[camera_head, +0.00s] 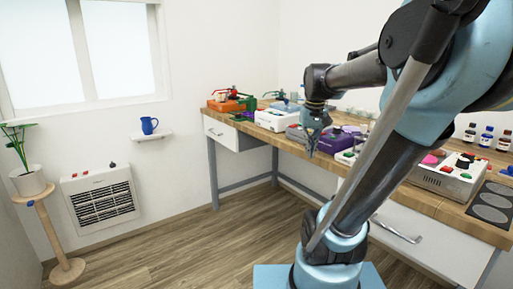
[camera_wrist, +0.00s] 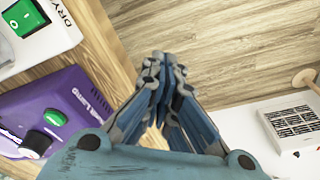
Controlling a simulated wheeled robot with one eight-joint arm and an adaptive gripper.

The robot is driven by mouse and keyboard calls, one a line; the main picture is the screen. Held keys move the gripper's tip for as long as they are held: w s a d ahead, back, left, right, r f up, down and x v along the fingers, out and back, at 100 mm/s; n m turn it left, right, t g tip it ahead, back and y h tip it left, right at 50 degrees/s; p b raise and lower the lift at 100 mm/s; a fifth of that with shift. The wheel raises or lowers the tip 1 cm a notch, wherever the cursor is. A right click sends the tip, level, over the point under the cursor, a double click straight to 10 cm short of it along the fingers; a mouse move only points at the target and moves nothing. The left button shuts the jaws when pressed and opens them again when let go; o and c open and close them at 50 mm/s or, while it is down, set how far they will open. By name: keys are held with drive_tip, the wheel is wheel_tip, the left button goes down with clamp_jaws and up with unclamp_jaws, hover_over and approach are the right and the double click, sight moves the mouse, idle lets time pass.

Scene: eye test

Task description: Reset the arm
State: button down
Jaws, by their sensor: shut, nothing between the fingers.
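My arm rises from its base in the front right of the head view and bends back over the workbench (camera_head: 262,134). My gripper (camera_head: 311,152) hangs downward at the bench's front edge, in front of the purple device. In the wrist view my gripper (camera_wrist: 162,62) is shut and empty, its fingertips together over the wooden floor. The purple device (camera_wrist: 55,108), with a green button on it, lies to the left of the fingers and apart from them.
The bench also holds a white device (camera_head: 277,119), an orange device (camera_head: 226,105), a box with buttons (camera_head: 446,175) and several bottles (camera_head: 486,137). A heater (camera_head: 102,198), a plant stand (camera_head: 55,235) and a blue jug (camera_head: 149,125) are at left. The floor (camera_head: 190,245) between is clear.

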drive_tip(key=c, duration=2.1)
unclamp_jaws()
drive_tip(key=shift+t, duration=0.5)
drive_tip(key=s+f, duration=0.4)
drive_tip(key=f, duration=0.1)
drive_tip(key=s+f, duration=0.5)
drive_tip(key=f, duration=0.1)
drive_tip(key=s+f, duration=0.4)
drive_tip(key=f, duration=0.1)
drive_tip(key=shift+s+f, duration=0.15)
drive_tip(key=shift+s, duration=0.2)
drive_tip(key=shift+c, duration=0.2)
drive_tip(key=o, duration=0.5)
drive_tip(key=shift+s+f, duration=0.1)
drive_tip(key=shift+o, duration=0.2)
drive_tip(key=shift+a, duration=0.15)
